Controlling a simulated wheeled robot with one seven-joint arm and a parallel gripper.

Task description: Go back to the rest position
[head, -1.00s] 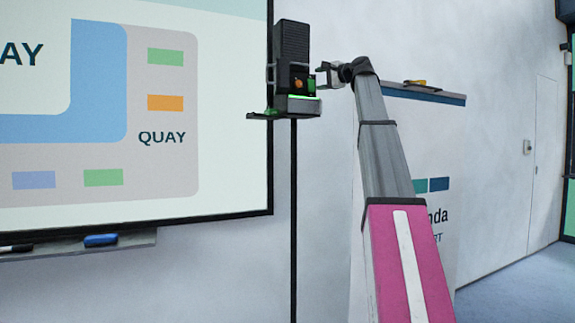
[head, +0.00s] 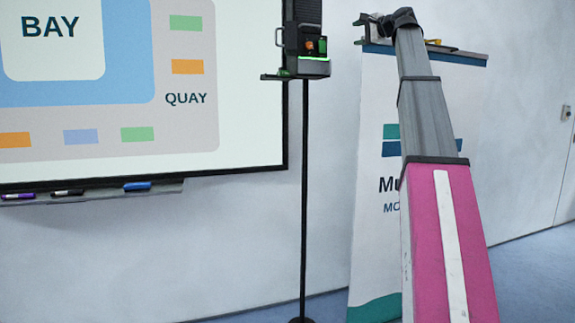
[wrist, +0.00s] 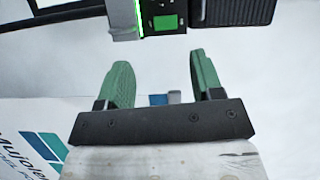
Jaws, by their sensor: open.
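My gripper (head: 364,29) is at the upper middle of the head view, at the end of my raised arm. In the wrist view its two green fingers (wrist: 160,76) stand apart with nothing between them. A dark box-shaped device (head: 305,42) with a green light strip and an orange part sits on a thin black pole (head: 304,190). A gap shows between the device and my gripper, which is to its right. The device also shows at the top of the wrist view (wrist: 165,20), beyond the fingertips. Its top is cut off in the head view.
A whiteboard (head: 245,120) with a bay and quay plan hangs at the left. Its tray (head: 90,194) holds several pens. A white banner (head: 372,240) stands behind my arm, partly hidden, with a small yellow item on its top ledge. Blue floor shows at the lower right.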

